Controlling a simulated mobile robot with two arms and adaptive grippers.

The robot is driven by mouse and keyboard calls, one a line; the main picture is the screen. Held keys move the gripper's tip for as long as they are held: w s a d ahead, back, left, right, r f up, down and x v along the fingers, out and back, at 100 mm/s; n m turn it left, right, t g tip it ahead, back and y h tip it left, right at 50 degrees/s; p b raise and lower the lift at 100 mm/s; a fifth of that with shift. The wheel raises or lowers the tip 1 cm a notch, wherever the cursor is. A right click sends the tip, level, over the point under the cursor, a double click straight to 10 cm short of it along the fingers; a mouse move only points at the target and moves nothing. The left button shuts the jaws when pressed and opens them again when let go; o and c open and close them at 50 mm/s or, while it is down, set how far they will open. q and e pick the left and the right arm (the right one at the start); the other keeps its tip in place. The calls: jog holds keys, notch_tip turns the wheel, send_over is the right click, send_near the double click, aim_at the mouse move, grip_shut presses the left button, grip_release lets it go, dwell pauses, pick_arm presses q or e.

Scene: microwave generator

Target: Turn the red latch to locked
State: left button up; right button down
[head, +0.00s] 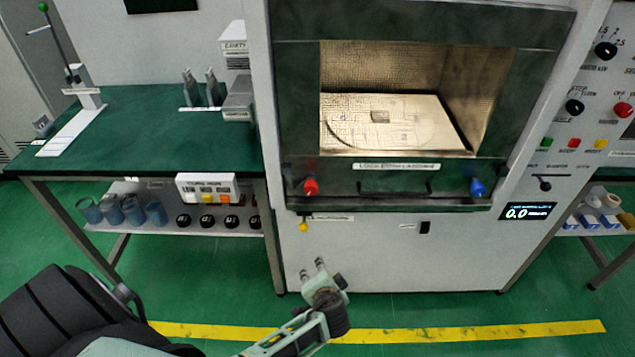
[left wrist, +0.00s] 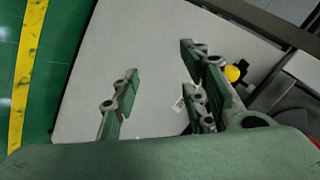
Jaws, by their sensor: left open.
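The red latch (head: 311,186) is at the lower left of the generator's door (head: 390,180). Its position, locked or not, is too small to tell. A blue latch (head: 476,187) is at the lower right of the door. My left gripper (head: 314,266) is open and empty, below the red latch and apart from it, in front of the white lower panel. In the left wrist view its spread fingers (left wrist: 160,78) face that panel. The red latch cannot be made out there. My right gripper is not in view.
A yellow knob (head: 303,227) sticks out just under the red latch; it also shows in the left wrist view (left wrist: 232,73). A dark handle (head: 395,187) runs between the latches. A green table (head: 130,130) stands left, with a shelf of cups below. Floor in front is clear.

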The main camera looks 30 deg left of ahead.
pick_arm(q)
jog(key=w+a+r+n+t+y+p, duration=0.1)
jog(key=w+r+y, duration=0.15)
jog(key=r, duration=0.55)
jog(key=w+a+r+n+t+y, duration=0.1)
jog(key=w+a+r, duration=0.15)
jog(key=r, duration=0.45)
jog(key=n+y, duration=0.1)
jog(key=n, duration=0.1)
send_near(314, 192)
jog(key=w+a, duration=0.2)
jog(key=p+x, duration=0.2)
jog(key=x, duration=0.3)
jog(key=shift+w+a+f, duration=0.15)
jog(key=shift+a+f, duration=0.15)
jog(key=shift+a, duration=0.05)
jog(key=shift+w+a+f, duration=0.2)
jog(key=shift+w+a, duration=0.15)
jog(key=shift+a, duration=0.05)
jog(key=shift+c, duration=0.2)
jog(key=c, duration=1)
jog(key=shift+f+m, duration=0.15)
jog(key=shift+m, duration=0.15)
grip_shut()
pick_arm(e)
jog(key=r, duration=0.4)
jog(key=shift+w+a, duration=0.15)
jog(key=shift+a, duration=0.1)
